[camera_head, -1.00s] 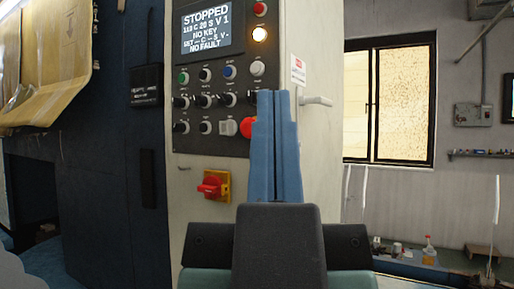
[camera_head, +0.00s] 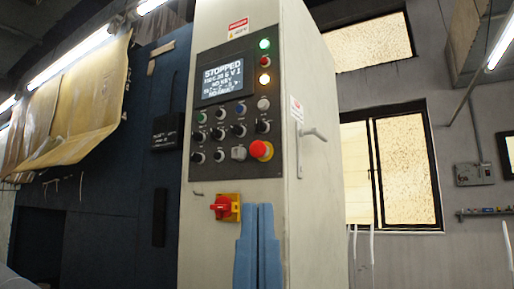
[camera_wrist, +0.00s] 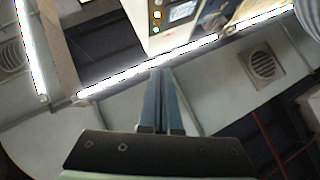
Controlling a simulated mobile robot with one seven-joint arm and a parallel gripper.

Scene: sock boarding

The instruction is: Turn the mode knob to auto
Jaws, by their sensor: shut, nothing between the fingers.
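The control panel (camera_head: 216,166) is on the front of a tall pale cabinet. Its screen (camera_head: 223,80) reads STOPPED and NO FAULT, with other lines too blurred to read. Several small knobs and buttons (camera_head: 221,133) sit in rows below the screen; their labels are too small to tell which is the mode knob. My gripper (camera_head: 258,208) is shut and empty, with blue fingers pointing up, low in the head view in front of the cabinet and below the panel. In the wrist view the fingers (camera_wrist: 161,72) are together, with the panel's upper part far beyond them.
A red emergency button (camera_head: 261,150) sits at the panel's lower right. A red rotary switch (camera_head: 222,207) on a yellow plate is below the panel, just left of my fingers. A handle (camera_head: 312,133) sticks out from the cabinet's right side.

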